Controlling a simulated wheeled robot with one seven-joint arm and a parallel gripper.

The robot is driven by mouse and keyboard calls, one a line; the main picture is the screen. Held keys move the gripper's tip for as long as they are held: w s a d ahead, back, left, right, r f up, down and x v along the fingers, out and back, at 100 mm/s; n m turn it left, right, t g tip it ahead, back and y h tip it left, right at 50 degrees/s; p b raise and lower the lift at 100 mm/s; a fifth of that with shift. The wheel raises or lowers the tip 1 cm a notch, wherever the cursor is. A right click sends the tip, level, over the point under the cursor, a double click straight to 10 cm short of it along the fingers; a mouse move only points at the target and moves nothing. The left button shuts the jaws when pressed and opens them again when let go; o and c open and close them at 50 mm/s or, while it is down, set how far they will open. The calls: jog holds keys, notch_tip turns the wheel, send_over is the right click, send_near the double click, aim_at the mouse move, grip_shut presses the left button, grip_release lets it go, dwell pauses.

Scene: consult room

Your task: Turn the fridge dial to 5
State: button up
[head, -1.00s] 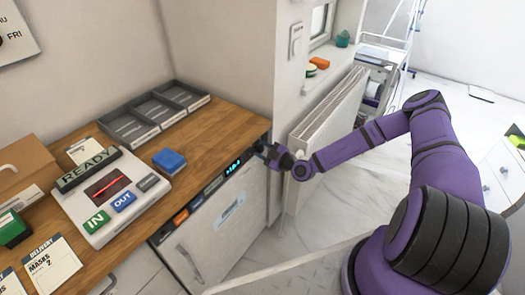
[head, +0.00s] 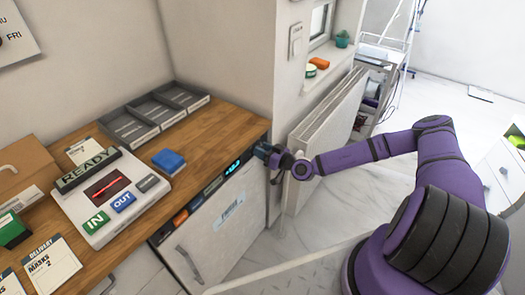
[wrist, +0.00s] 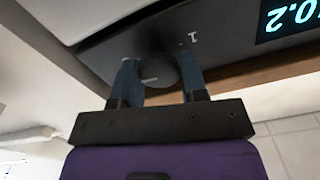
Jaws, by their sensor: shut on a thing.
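The fridge (head: 250,205) is a white-fronted unit under the wooden counter, with a dark control strip along its top edge. In the wrist view the dial (wrist: 158,68) is a dark round knob with a short white pointer line on its face. A "1" mark shows beside it; other numbers are hidden or out of view. My gripper (wrist: 158,82) is shut on the dial, one blue finger on each side. In the head view my gripper (head: 268,152) is at the strip's right end and hides the dial. A lit display (wrist: 289,17) with cyan digits sits beside the dial.
A white radiator (head: 325,125) stands close to the right of my gripper. The wooden counter (head: 215,125) above the fridge carries grey trays (head: 150,118), a blue block (head: 169,160) and a console (head: 108,195). Open floor lies to the right.

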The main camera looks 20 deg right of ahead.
jog(key=shift+f+m, duration=0.1)
jog(key=shift+m, duration=0.5)
jog(key=o, duration=0.9)
jog(key=shift+d, duration=0.1)
jog(key=v, duration=1)
jog(key=shift+s+d, duration=0.2)
jog(key=shift+s, duration=0.1)
